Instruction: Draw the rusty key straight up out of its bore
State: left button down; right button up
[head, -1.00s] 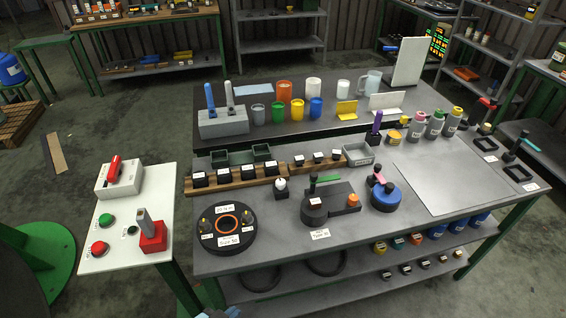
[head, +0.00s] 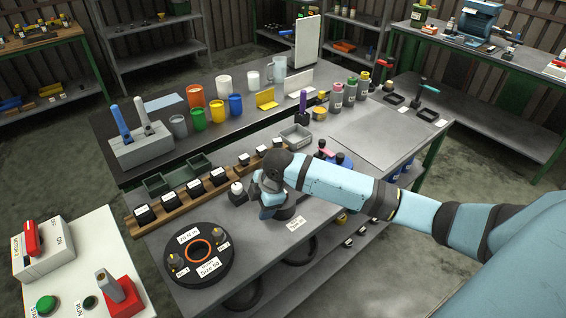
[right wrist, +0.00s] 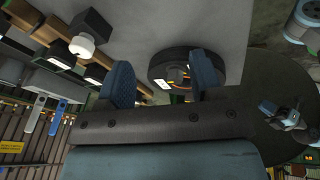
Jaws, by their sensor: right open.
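I cannot make out which piece is the rusty key. In the head view my right gripper (head: 266,208) hangs over the dark fixture (head: 292,208) near the bench's front edge and hides most of it, including its top. The right wrist view shows the two fingers (right wrist: 163,85) spread wide with nothing between them. Beyond them is the round black plate (right wrist: 160,66) with an orange ring. In the head view that plate (head: 170,262) lies front left of the gripper. A small part of mine, perhaps the left gripper, shows at the right of the wrist view; its jaws are unclear.
A white-knobbed black block (head: 238,193) stands close left of the gripper. A wooden rack (head: 180,207) of black blocks runs behind it. A blue round piece (head: 345,160) is partly hidden by my arm. The grey mat (head: 365,132) at right is clear.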

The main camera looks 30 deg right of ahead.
jog(key=w+d+r+n+g+h+b, duration=0.1)
jog(key=w+d+r+n+g+h, duration=0.2)
jog(key=d+r, duration=0.6)
jog(key=shift+t+y, duration=0.3)
jog(key=f, duration=1.3)
jog(key=shift+w+f+p, duration=0.15)
jog(key=shift+w+p, duration=0.2)
grip_shut()
jog(key=shift+r+p, duration=2.35)
jog(key=shift+p, duration=0.15)
jog(key=shift+a+r+p, duration=0.1)
jog(key=shift+r+p, duration=1.15)
jog(key=shift+p, duration=0.05)
